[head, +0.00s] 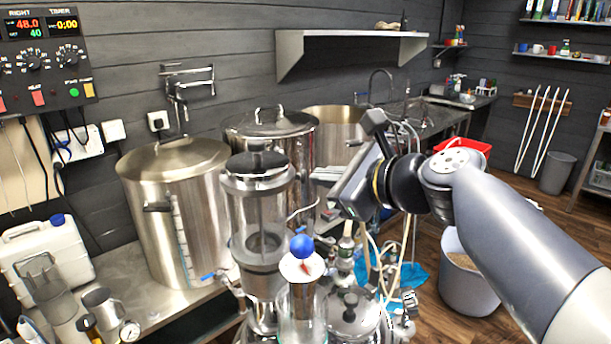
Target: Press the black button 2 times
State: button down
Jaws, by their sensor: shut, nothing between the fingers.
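A dark control panel (50,80) hangs on the wall at the upper left, cut off by the picture's edge. My gripper (325,176) is in the middle of the view, pointing left, shut and empty. It is well to the right of the panel and apart from it. My wrist partly hides its fingers.
A large lidded steel pot (170,210) and more steel vessels (270,135) stand on the bench between the panel and my gripper. A glass-and-steel column (262,210) stands close in front of my gripper. A shelf (350,45) juts from the wall above. A grey bucket (468,285) stands on the floor.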

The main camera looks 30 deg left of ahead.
jog(key=shift+s+a, duration=0.2)
jog(key=shift+a, duration=0.25)
dwell(0.5)
jog(key=shift+d, duration=0.15)
jog(key=shift+w+d, duration=0.35)
jog(key=shift+d, duration=0.3)
jog(key=shift+w+d, duration=0.4)
jog(key=shift+d, duration=0.35)
jog(key=shift+w+d, duration=0.35)
jog(key=shift+d, duration=0.4)
jog(key=shift+w+d, duration=0.4)
jog(key=shift+d, duration=0.35)
dwell(1.1)
